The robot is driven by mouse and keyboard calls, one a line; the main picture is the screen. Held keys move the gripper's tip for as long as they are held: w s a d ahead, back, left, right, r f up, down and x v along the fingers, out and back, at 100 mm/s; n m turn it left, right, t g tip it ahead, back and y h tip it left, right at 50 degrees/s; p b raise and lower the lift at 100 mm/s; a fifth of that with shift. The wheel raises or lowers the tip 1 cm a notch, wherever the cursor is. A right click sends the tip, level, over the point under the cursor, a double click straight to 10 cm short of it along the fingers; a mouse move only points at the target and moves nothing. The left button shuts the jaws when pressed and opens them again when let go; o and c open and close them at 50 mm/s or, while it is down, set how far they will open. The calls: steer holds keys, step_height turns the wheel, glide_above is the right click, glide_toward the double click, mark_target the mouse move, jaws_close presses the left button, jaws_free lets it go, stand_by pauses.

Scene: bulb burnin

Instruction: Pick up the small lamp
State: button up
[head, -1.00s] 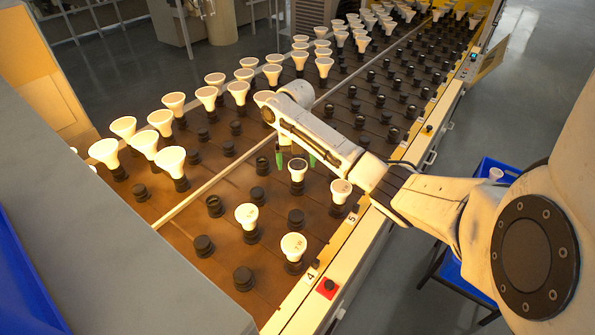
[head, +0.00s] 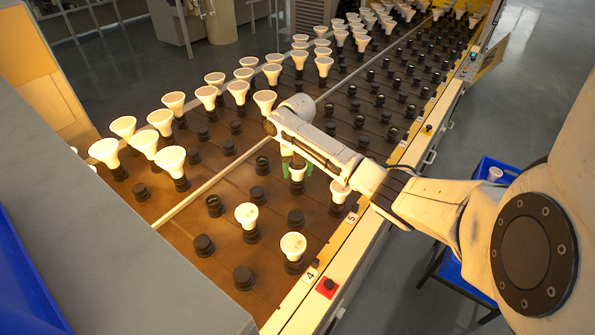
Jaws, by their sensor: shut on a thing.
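The small lamp (head: 297,174) is white and cup-shaped, and stands upright over a black socket on the brown rack, in the middle of the head view. My gripper (head: 297,166) comes down from above with its green fingertips on either side of the lamp, shut on it. The arm hides the upper part of the lamp. I cannot tell whether the lamp is clear of its socket.
Lit lamps stand close by: one (head: 246,216) to the lower left, one (head: 293,246) below and one (head: 341,190) to the right, partly behind my arm. Several taller lamps (head: 172,160) line the left. Empty black sockets (head: 204,245) lie between. A blue crate (head: 480,175) is at right.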

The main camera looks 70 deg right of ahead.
steer(key=c, duration=0.3)
steer(key=shift+r, duration=0.15)
